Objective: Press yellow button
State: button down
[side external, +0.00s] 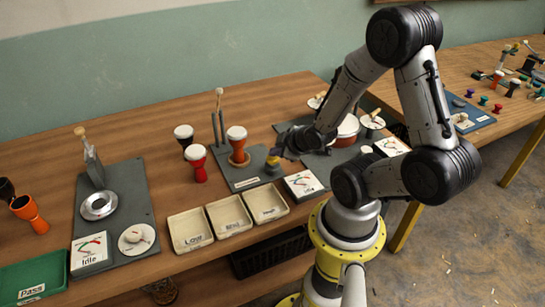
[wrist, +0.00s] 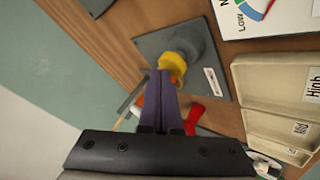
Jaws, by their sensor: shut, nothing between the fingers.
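The yellow button (wrist: 176,62) sits on a round grey housing on a grey station board (wrist: 214,78). In the side external view, the yellow button (side external: 272,161) shows on the same board (side external: 243,183), left of my gripper. My gripper (wrist: 164,76) has purple fingers that are shut with nothing between them. In the wrist view the fingertips overlap the near edge of the button. In the side view my gripper (side external: 276,153) is right at the top of the button. I cannot tell whether they touch. The fingers hide part of the button.
An orange goblet drum (side external: 237,140) stands on the board behind the button. A red drum (side external: 196,160) and a dark one (side external: 184,135) stand left. Three cream trays (side external: 228,215) lie in front, beside a gauge card (side external: 303,184). Another station board (side external: 120,200) is farther left.

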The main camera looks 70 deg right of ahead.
aim_at(276, 159)
jog(key=shift+f, duration=0.8)
dwell(0.8)
jog(key=shift+r, duration=1.4)
jog(key=shift+r, duration=2.55)
